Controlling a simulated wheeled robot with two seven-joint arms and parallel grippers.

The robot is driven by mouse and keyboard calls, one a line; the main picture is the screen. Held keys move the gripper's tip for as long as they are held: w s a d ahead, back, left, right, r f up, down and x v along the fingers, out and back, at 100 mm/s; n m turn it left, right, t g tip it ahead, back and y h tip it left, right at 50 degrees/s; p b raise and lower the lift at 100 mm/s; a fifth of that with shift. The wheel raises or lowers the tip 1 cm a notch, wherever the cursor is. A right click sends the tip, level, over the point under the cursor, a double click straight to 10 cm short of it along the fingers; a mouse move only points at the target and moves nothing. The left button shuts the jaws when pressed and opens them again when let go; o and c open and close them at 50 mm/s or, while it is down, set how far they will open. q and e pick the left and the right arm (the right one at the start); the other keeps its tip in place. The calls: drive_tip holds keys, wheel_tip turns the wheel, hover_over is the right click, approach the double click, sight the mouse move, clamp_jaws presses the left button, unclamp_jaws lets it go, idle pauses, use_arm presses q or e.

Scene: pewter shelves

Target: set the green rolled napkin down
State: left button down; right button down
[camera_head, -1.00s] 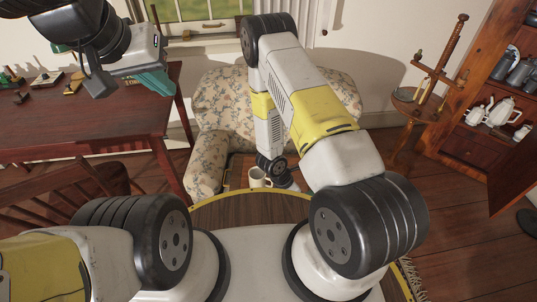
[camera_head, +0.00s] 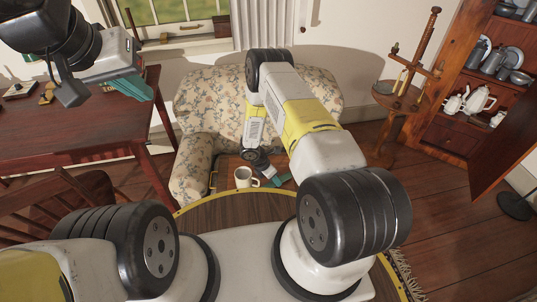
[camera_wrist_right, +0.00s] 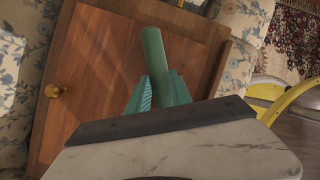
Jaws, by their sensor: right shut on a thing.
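The green rolled napkin (camera_wrist_right: 154,55) is a slim green roll in the right wrist view. My right gripper (camera_wrist_right: 160,93) is shut on it, with a teal finger on each side of its near end, and its far end sticks out ahead over a brown wooden surface (camera_wrist_right: 100,75). I cannot tell whether the roll touches the wood. In the head view my right gripper (camera_head: 280,180) is small, beyond my arm and right of a white mug (camera_head: 243,177); the napkin cannot be made out clearly there. My left gripper (camera_head: 138,88) is at the upper left; its jaw opening is unclear.
A round dark table (camera_head: 215,205) with a yellow rim is in front. A red-brown table (camera_head: 60,135) is at the left, a small stand (camera_head: 395,100) and a cabinet (camera_head: 440,135) at the right.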

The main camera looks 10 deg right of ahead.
drive_tip(key=shift+f, duration=0.15)
drive_tip(key=c, duration=1.1)
unclamp_jaws()
drive_tip(key=shift+c, duration=0.2)
